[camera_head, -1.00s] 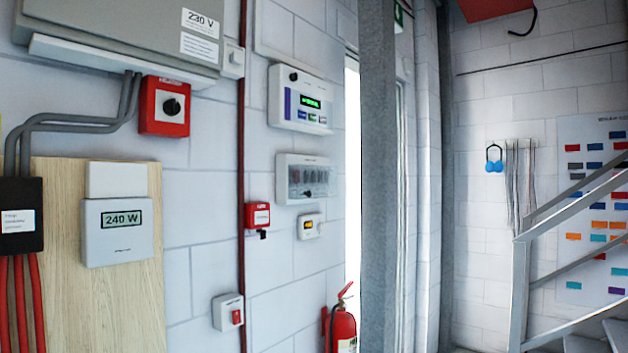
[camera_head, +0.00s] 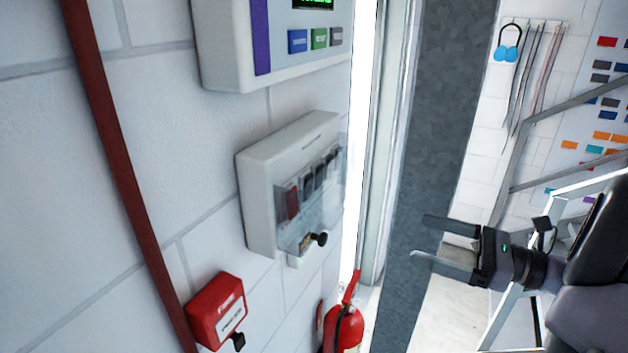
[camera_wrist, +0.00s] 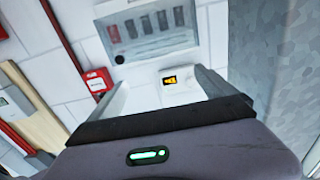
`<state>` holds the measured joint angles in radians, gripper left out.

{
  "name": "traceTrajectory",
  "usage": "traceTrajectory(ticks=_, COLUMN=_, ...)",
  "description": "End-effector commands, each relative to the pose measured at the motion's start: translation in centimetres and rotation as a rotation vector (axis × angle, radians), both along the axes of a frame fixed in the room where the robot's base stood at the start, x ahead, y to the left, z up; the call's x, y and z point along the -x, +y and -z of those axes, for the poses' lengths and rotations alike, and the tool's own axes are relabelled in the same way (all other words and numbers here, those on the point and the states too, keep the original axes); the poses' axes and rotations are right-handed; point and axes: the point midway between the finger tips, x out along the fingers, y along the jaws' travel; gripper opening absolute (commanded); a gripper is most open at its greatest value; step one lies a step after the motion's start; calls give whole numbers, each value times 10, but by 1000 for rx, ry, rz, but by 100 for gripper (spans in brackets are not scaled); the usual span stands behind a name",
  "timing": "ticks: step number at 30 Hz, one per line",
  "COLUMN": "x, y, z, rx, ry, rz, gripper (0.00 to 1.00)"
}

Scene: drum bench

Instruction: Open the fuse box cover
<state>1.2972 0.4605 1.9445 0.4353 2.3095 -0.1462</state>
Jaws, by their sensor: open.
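The fuse box (camera_head: 262,190) is a white box on the wall in the head view. Its clear cover (camera_head: 325,208) lies over a row of fuse modules and looks shut. A black knob (camera_head: 319,239) sits at the cover's lower edge. My gripper (camera_head: 420,238) is open and empty, to the right of the box and apart from it. In the wrist view the fuse box (camera_wrist: 190,52) is at the top, beyond my gripper (camera_wrist: 165,88), with the knob (camera_wrist: 119,59) at its lower left. The box's top edge is cut off there.
A control panel (camera_head: 225,45) with a display hangs above the fuse box. A red call box (camera_head: 217,310) is below left, and a fire extinguisher (camera_head: 343,328) below. A grey column (camera_head: 430,130) stands behind my gripper.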

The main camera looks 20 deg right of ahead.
Motion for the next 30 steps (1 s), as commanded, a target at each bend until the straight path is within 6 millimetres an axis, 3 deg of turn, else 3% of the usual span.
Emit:
traceTrajectory(ticks=12, x=-90, y=73, z=1, rx=1, ry=3, rz=-9, gripper=95)
traceTrajectory(ticks=18, x=-123, y=98, z=2, rx=2, ry=2, rz=-7, gripper=95)
traceTrajectory(ticks=30, x=-134, y=106, z=4, rx=3, ry=3, rz=-4, gripper=95)
